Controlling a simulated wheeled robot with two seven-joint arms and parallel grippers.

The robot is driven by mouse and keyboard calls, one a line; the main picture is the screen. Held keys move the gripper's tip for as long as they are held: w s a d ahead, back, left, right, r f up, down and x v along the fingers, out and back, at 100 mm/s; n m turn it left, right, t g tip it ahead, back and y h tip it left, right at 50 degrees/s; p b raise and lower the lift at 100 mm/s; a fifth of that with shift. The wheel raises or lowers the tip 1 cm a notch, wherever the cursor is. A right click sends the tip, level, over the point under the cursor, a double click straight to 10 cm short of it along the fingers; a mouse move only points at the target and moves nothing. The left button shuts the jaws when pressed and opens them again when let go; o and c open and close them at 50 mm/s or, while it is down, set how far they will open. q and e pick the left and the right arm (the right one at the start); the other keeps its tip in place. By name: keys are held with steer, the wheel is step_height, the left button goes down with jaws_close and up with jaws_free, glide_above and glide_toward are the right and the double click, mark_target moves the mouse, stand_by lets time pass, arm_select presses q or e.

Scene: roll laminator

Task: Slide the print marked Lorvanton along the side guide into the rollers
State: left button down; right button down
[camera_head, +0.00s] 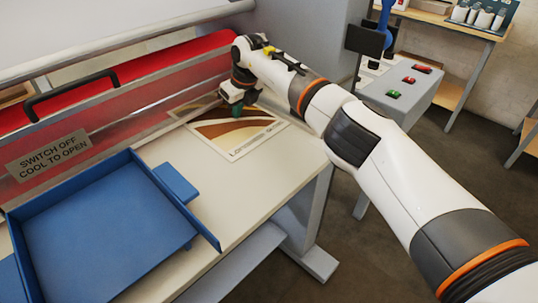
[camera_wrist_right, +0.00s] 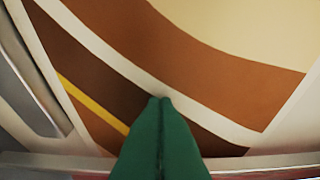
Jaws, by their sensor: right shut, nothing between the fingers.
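The print (camera_head: 222,132), with brown, orange and cream bands, lies flat on the pale feed table (camera_head: 255,185). Its lettering at the near edge is too small to read surely. Its far edge lies close to the laminator's front. The red roller (camera_head: 185,58) runs behind a clear guard. My right gripper (camera_head: 236,112) is shut and empty, with its green fingertips over the print's far part. In the right wrist view, the fingers (camera_wrist_right: 160,102) are together over the print (camera_wrist_right: 215,65); I cannot tell whether they touch it. I cannot make out the side guide surely. My left gripper is out of view.
A blue tray (camera_head: 205,235) stands on the table at the left. The guard has a black handle (camera_head: 70,95) and a warning label (camera_head: 48,155). A grey control box (camera_head: 415,92) with red and green buttons stands at the right. The table is clear near the print's front.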

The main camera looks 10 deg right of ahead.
steer(key=shift+s+d+f, duration=0.1)
steer(key=shift+s, duration=0.1)
steer(key=shift+r, duration=0.2)
steer(key=shift+w+r+p, duration=0.15)
steer(key=shift+r+p, duration=0.3)
steer(key=shift+p, duration=0.05)
steer(key=shift+r, duration=0.4)
step_height(320, 180, up, 5)
steer(key=p, duration=0.3)
steer(key=shift+p, duration=0.35)
